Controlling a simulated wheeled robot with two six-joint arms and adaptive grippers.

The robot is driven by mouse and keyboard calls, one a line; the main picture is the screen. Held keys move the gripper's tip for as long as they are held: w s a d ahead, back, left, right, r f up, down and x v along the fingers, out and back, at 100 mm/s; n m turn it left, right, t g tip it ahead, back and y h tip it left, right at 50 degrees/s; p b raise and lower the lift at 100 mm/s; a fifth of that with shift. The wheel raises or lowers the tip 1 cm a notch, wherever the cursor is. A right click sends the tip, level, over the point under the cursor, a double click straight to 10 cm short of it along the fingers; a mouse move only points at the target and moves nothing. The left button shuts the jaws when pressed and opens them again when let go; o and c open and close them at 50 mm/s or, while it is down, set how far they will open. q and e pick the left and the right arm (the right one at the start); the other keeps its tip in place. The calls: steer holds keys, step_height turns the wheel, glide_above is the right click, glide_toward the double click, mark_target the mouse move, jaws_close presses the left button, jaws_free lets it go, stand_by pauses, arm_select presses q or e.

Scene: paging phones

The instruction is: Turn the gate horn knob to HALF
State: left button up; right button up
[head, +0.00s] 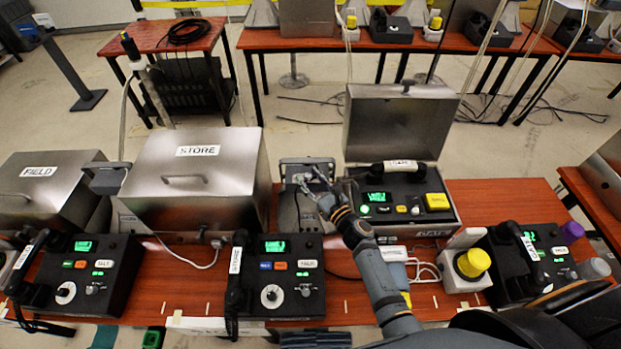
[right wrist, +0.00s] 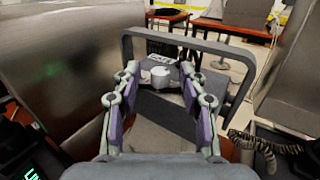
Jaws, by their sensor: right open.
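A grey horn unit (head: 291,207) stands between the STORE box and the open metal box on its right; I take it for the gate horn. My right gripper (head: 322,188) is at its upper part, partly covering it. In the right wrist view the gripper (right wrist: 160,80) is open, with one finger on each side of a small light-grey knob (right wrist: 160,75). I cannot tell whether the fingers touch it. A small white label (right wrist: 162,50) sits beyond the knob, too blurred to read. The knob's setting is not readable. My left gripper is not in view.
The STORE box (head: 160,200) stands close on the left. The open metal box (head: 399,128), with a phone handset (head: 405,167) and yellow button (head: 437,202), stands close on the right. Desk phones (head: 285,300) line the front edge. A grey bracket (right wrist: 180,32) frames the knob.

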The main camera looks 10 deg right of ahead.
steer(key=shift+c, duration=0.5)
jaws_close()
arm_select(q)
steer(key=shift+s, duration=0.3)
